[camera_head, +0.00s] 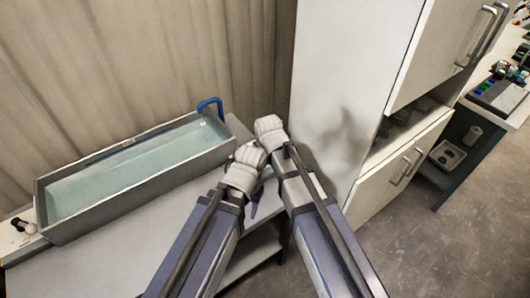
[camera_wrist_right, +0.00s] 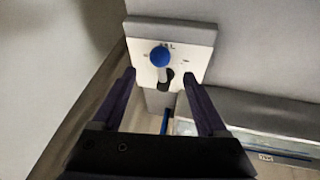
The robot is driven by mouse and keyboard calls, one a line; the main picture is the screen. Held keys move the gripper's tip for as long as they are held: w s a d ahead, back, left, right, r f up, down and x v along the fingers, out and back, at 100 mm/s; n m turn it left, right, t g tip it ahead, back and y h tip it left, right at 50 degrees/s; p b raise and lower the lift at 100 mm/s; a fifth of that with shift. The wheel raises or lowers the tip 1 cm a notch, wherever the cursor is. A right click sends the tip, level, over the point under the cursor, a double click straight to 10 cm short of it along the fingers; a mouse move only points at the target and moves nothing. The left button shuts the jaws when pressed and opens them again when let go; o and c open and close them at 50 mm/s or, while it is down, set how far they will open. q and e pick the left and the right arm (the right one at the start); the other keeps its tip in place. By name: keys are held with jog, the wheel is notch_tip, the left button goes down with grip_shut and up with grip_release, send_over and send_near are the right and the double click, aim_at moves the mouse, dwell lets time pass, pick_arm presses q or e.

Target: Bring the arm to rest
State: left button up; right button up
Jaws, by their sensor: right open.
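My right gripper (camera_wrist_right: 160,73) shows in the right wrist view with its two dark purple fingers apart and nothing held between them. Beyond the fingertips is a pale plate (camera_wrist_right: 195,38) with a blue round-topped knob (camera_wrist_right: 160,56) and a black part below it. In the head view both my arms reach up from the bottom edge, their pale wrists close together beside the tank's right end. My left gripper (camera_head: 254,206) is mostly hidden there; only a small purple piece shows below the wrist, so its opening cannot be judged.
A long grey tank (camera_head: 130,147) of pale green liquid stands on the bench at left, with a blue handle (camera_head: 210,104) at its far right corner. A white cabinet (camera_head: 345,80) stands close to the right of my wrists. Open floor (camera_head: 440,240) lies at lower right.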

jog(key=s+d+f+m+g, duration=0.2)
jog(key=s+d+m+g, duration=0.3)
jog(key=s+d, duration=1.1)
jog(key=s+a+n+h, duration=0.1)
jog(key=s+a, duration=0.3)
jog(key=a, duration=0.5)
jog(key=shift+s+a+n+h, duration=0.3)
jog(key=shift+a+n, duration=0.1)
jog(key=shift+n, duration=0.3)
dwell(4.8)
